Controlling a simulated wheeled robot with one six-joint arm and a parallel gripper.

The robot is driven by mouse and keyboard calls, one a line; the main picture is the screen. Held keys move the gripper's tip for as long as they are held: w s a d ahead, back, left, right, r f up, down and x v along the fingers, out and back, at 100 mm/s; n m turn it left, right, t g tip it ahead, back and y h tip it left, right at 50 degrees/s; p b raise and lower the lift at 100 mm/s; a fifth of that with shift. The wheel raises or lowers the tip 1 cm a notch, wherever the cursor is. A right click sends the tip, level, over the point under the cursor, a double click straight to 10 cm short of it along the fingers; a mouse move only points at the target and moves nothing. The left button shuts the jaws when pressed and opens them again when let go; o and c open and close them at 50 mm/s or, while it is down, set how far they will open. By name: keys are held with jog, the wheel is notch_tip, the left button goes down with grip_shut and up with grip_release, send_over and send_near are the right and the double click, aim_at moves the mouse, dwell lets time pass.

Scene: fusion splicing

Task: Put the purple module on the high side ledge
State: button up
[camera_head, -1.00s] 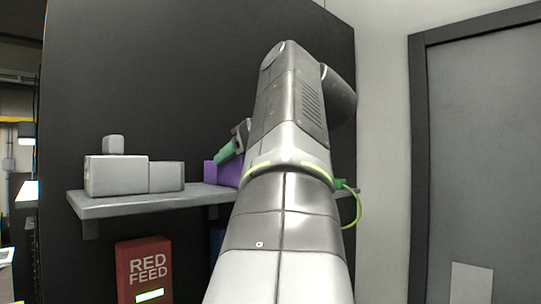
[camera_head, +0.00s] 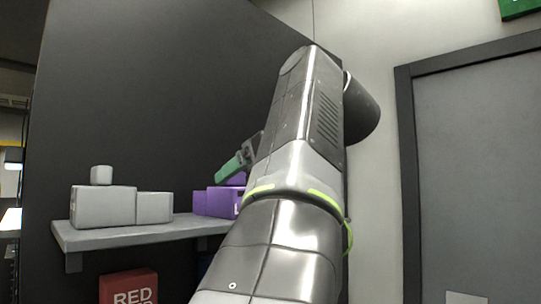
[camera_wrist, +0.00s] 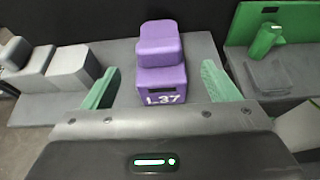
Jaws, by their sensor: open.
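In the head view the purple module (camera_head: 217,201) is partly hidden behind my arm, on the ledge (camera_head: 150,233) fixed to the dark wall. My gripper (camera_wrist: 158,82) has its two green fingers spread wide, one on each side of the module's near end, with gaps showing.
A light grey block module (camera_head: 104,206) with a small cube on top stands left of the purple one on the ledge. A red box marked RED (camera_head: 128,288) is below the ledge.

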jog(key=v, duration=0.8)
jog(key=shift+p, duration=0.3)
